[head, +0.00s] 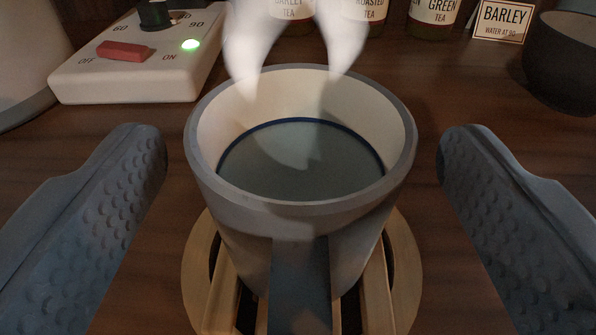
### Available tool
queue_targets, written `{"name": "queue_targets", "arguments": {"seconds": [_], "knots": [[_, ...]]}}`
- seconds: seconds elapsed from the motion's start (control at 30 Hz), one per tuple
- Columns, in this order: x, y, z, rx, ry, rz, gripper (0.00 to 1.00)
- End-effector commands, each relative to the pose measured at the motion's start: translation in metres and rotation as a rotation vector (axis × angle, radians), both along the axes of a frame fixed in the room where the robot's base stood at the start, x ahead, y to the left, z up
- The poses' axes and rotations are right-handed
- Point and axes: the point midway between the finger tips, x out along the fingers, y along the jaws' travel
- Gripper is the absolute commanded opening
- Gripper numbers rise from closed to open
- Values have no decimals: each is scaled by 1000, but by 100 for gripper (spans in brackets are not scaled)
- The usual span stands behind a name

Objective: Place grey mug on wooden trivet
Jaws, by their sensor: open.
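The grey mug (230,212) stands upright on the round slatted wooden trivet (402,262) in the middle of the head view. It has a cream inside and holds dark liquid, with white steam rising above it. Its handle faces me at the lower middle. My gripper (303,150) is open, with one dark textured finger on each side of the mug and a visible gap between each finger and the mug. The mug's underside is hidden.
A white control box (140,65) with a red switch and a lit green light is at the back left. Several tea jars (363,12) stand at the back. A barley card (501,21) and a dark bowl (566,62) are at the back right.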

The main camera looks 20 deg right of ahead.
Motion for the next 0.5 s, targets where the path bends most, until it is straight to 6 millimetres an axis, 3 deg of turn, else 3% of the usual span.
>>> {"name": "queue_targets", "arguments": {"seconds": [0.5], "knots": [[-77, 29, 13, 3, 1, 3, 78]]}}
